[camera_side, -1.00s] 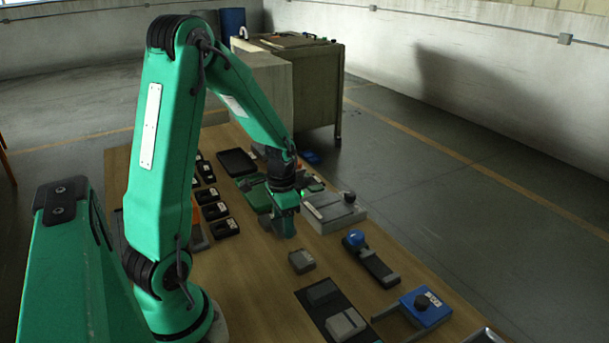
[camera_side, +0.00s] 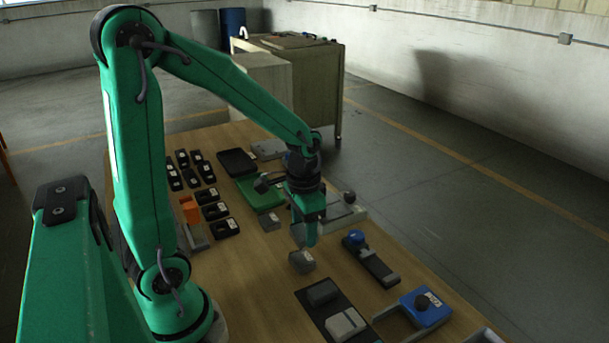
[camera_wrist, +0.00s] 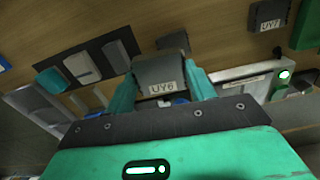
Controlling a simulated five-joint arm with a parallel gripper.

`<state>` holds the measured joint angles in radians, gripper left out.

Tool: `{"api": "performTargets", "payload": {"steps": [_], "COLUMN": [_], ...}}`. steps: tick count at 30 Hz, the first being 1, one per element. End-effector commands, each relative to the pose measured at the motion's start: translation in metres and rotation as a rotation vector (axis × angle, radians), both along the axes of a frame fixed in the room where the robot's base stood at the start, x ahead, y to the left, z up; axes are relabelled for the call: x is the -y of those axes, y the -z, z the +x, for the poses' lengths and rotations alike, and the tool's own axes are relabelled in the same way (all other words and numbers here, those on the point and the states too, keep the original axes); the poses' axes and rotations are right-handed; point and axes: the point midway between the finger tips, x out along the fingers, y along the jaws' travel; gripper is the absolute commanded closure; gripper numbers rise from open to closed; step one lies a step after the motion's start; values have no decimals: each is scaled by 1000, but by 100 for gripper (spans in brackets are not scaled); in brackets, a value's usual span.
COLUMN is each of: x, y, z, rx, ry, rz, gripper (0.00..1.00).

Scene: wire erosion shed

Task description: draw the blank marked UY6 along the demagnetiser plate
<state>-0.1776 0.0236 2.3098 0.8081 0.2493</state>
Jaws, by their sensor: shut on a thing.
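The blank marked UY6 (camera_wrist: 158,80) is a dark grey block with a white label facing the wrist camera. It also shows in the side view (camera_side: 302,262), beneath my gripper. My gripper (camera_side: 306,244) is shut on it, with one green finger on each side in the wrist view (camera_wrist: 160,90). I cannot tell whether the blank touches the table. A pale grey plate (camera_wrist: 240,76) with a label strip and a lit green lamp, apparently the demagnetiser plate, lies to the right in the wrist view. In the side view it (camera_side: 348,216) is partly hidden behind my gripper.
A grey block marked UY7 (camera_wrist: 267,18) lies apart from my gripper. A dark mat (camera_side: 352,301) bears grey blocks. A black fixture with a blue knob (camera_side: 372,262) and a blue device (camera_side: 425,312) stand at the right. Several black trays (camera_side: 215,211) lie left.

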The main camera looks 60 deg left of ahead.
Motion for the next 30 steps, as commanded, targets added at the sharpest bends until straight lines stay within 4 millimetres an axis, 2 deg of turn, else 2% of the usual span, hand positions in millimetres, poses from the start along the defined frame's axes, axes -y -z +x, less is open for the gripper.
{"api": "performTargets", "payload": {"steps": [20,26,30], "x": [-1,-10,-23], "y": [-1,-3,-5], "z": [3,16,34], "rx": [2,1,2], "ry": [-1,-7,-14], "rz": [0,0,1], "gripper": [84,84,84]}}
